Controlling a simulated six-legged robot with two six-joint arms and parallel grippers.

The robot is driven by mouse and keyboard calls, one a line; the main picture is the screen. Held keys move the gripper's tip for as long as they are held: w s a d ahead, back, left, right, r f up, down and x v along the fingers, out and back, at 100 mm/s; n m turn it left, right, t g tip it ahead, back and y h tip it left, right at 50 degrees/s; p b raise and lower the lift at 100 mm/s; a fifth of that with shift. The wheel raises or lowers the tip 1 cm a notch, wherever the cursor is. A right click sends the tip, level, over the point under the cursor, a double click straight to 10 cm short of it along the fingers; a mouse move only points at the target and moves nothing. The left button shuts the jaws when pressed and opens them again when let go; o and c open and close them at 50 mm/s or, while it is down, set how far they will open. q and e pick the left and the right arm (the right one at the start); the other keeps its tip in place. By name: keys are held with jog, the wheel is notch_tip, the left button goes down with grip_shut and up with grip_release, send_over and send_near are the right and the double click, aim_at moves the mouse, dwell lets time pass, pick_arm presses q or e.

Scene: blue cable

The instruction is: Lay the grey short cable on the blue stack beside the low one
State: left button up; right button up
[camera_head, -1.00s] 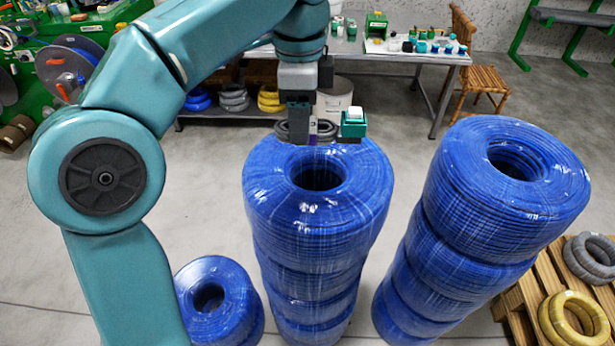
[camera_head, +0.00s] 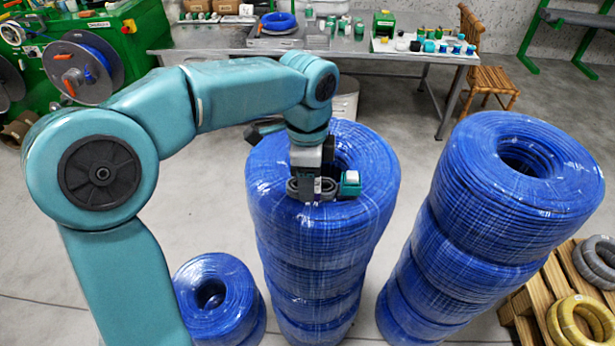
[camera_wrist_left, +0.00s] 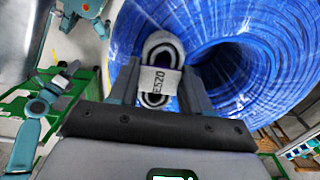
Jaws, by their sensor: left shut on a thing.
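The grey short cable (camera_head: 296,190) is a small coil with a white label, held between the fingers of my left gripper (camera_head: 313,188). In the left wrist view the cable (camera_wrist_left: 164,48) stands out between the two fingers (camera_wrist_left: 160,85). The middle blue stack (camera_head: 315,245) is tall and stands beside the low blue one (camera_head: 213,316). My left gripper is over the near part of its top coil, in front of the hole. I cannot tell whether the cable touches the stack. My right gripper is not in view.
Another tall blue stack (camera_head: 490,195) stands to the right, leaning in the picture. A wooden pallet (camera_head: 532,299) with grey and yellow coils is at the lower right. A metal bench (camera_head: 345,41) and a wooden chair (camera_head: 487,78) are behind. Open floor lies between.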

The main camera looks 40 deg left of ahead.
pick_arm(q)
jog(key=shift+d, duration=0.1)
jog(key=shift+f, duration=0.15)
jog(key=o, duration=1.1)
notch_tip(320, 180, up, 12)
jog(key=shift+r+p, duration=0.2)
jog(key=shift+p, duration=0.55)
